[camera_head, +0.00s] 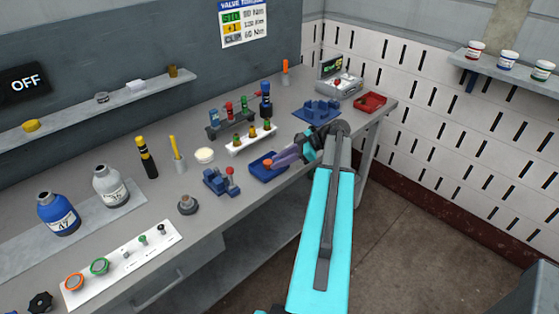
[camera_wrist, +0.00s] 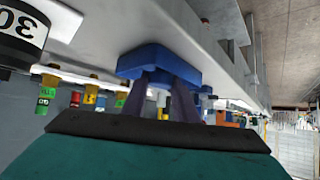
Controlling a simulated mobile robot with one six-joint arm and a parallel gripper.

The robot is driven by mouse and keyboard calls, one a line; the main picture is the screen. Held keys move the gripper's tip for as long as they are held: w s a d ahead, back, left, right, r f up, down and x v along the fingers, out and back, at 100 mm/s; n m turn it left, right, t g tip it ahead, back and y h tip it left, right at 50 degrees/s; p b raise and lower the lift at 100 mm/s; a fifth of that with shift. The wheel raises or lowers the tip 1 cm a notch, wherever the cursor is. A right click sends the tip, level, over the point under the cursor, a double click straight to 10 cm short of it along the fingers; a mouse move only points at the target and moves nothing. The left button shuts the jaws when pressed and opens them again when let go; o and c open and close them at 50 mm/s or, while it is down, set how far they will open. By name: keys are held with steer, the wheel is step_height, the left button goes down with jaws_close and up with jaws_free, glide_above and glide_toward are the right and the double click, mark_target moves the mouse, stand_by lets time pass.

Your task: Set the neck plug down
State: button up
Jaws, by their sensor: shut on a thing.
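My gripper (camera_head: 279,160) reaches over the bench from the right, with its purple fingers pointing left. A small orange piece at its fingertips, which looks like the neck plug (camera_head: 267,163), is held over or in the small blue tray (camera_head: 257,173). I cannot tell whether the plug touches the tray floor. In the wrist view the two fingers (camera_wrist: 166,88) point at the blue tray (camera_wrist: 158,62), and the plug cannot be made out between them. The gripper is shut on the plug.
A blue holder with a red-topped part (camera_head: 215,182) stands left of the tray. A white rack of vials (camera_head: 262,140) is behind it. A blue fixture (camera_head: 318,112) and red tray (camera_head: 370,103) are to the right. Blue (camera_head: 57,217) and grey (camera_head: 110,188) bottles stand left.

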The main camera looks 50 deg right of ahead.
steer(key=shift+s+f, duration=0.1)
steer(key=shift+f, duration=0.35)
jaws_close()
steer(key=o, duration=0.8)
jaws_free()
steer(key=shift+s+d+r+b, duration=0.35)
steer(key=shift+s+d+b, duration=0.05)
steer(key=shift+b, duration=0.05)
steer(key=b+v, duration=0.3)
steer(key=v, duration=0.7)
steer(key=shift+d+r, duration=0.15)
steer(key=shift+r, duration=0.3)
steer(key=shift+s, duration=0.1)
